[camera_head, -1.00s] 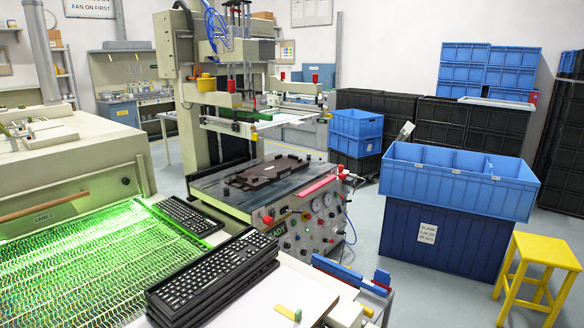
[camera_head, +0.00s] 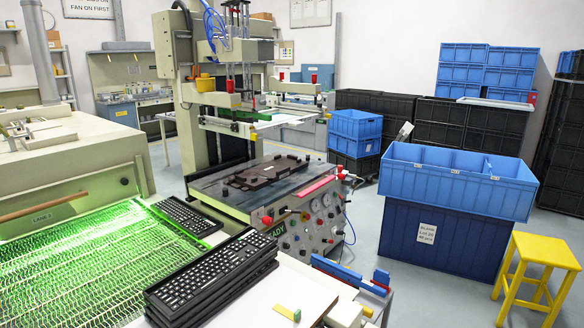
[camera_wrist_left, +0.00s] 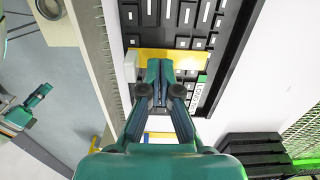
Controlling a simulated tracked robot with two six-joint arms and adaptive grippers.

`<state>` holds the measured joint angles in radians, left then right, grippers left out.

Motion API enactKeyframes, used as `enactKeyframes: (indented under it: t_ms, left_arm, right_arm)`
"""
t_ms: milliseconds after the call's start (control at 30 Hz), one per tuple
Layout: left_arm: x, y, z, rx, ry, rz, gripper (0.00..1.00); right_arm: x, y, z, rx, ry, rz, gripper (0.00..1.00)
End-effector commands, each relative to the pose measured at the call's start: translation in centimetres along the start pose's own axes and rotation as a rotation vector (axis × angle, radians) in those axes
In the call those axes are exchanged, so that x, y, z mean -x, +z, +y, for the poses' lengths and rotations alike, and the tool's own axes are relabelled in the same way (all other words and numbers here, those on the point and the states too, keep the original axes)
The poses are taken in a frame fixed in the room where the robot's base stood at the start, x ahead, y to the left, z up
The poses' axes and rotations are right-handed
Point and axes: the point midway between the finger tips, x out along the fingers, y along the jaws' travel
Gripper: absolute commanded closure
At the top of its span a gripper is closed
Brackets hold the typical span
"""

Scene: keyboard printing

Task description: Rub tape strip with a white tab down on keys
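In the left wrist view a yellow tape strip (camera_wrist_left: 205,62) lies across the dark keys of a keyboard (camera_wrist_left: 188,18). A pale tab (camera_wrist_left: 130,66) shows at the strip's left end. My teal left gripper (camera_wrist_left: 167,66) is over the strip, with its fingertips close together and nothing seen between them. The fingers hide the middle of the strip, and I cannot tell whether they touch it. At the left edge of that view is a teal and grey part of what looks like my right gripper (camera_wrist_left: 14,118); its fingers are unclear. Neither gripper shows in the head view.
Stacked black keyboards (camera_head: 215,272) stand on the white bench (camera_head: 262,308), beside a small yellow piece (camera_head: 287,312). Another keyboard (camera_head: 188,215) lies by the green-lit conveyor (camera_head: 75,262). The printing machine (camera_head: 300,225) is behind; blue crates (camera_head: 458,182) and a yellow stool (camera_head: 540,262) are right.

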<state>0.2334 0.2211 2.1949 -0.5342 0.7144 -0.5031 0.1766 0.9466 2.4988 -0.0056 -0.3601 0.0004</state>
Motion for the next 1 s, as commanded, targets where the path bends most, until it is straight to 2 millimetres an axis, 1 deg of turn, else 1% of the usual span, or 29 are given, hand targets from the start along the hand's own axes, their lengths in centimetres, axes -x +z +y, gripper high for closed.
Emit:
enactKeyframes:
  t_ms: [800, 1000]
  left_arm:
    - [-1.8, 0.1, 0.0, 0.001, 0.001, -0.001, 1.00]
    - [-1.7, 0.1, 0.0, 0.001, 0.001, -0.001, 1.00]
  right_arm:
    - [-1.5, 0.0, 0.5, 0.000, 0.000, 0.000, 0.60]
    - [-1.4, 0.0, 0.5, 0.000, 0.000, 0.000, 0.60]
